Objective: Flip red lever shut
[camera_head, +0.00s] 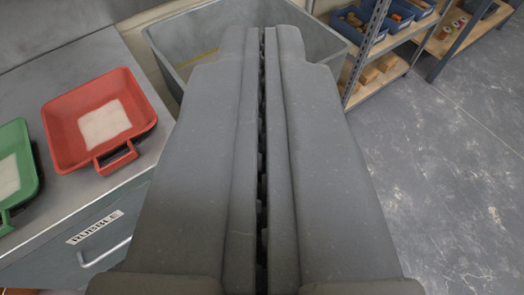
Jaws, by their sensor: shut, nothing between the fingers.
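My gripper (263,36) fills the middle of the view, its two long grey fingers side by side with only a thin dark slit between them. It is shut and empty. A red tub (72,112) with a pale square patch inside sits on the grey bench to the left of my gripper, apart from it. A red loop-shaped handle (116,162) sticks out from the tub's near side. No other red lever is clear in view; my fingers hide what lies behind them.
A green tub (28,160) is cut off at the left edge. Below the bench top (125,48) is a drawer labelled RUBBLE (95,227) with a bar handle. A large grey bin (215,20) stands behind my fingertips. Shelving with blue boxes (360,36) stands upper right. Floor at right is clear.

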